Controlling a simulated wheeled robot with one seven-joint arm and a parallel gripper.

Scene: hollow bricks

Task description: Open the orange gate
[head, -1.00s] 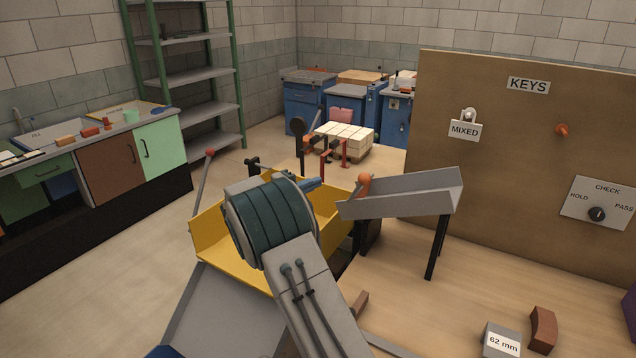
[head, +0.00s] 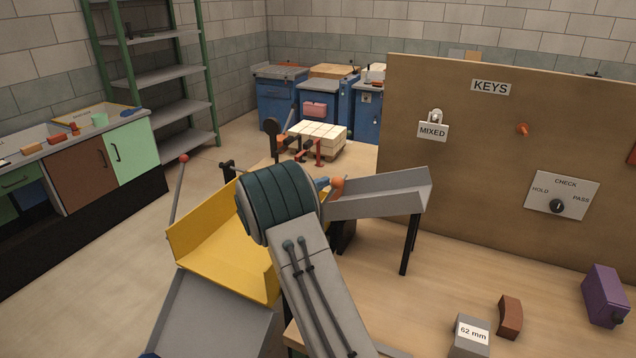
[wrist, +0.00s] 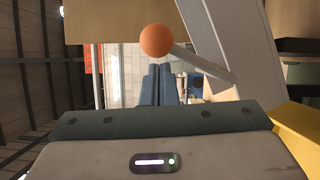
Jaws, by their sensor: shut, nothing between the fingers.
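The orange knob (head: 337,187) of the gate shows at the left, lower end of the grey sloping chute (head: 395,195). In the wrist view the knob is a round orange ball (wrist: 155,40) on a thin grey rod (wrist: 205,64). I cannot make out the gate's plate. My gripper (head: 323,184) is shut and empty, with blue fingers close beside the knob in the head view. In the wrist view my fingertips (wrist: 158,72) point toward the ball and sit just below it. I cannot tell whether they touch. My wrist hides part of the chute's lower end.
A yellow tray (head: 205,240) lies left of and below the chute. A black leg (head: 410,245) holds up the chute's right end. The brown KEYS board (head: 480,150) stands behind. A grey 62 mm block (head: 470,337), brown piece (head: 510,318) and purple box (head: 605,297) are on the table.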

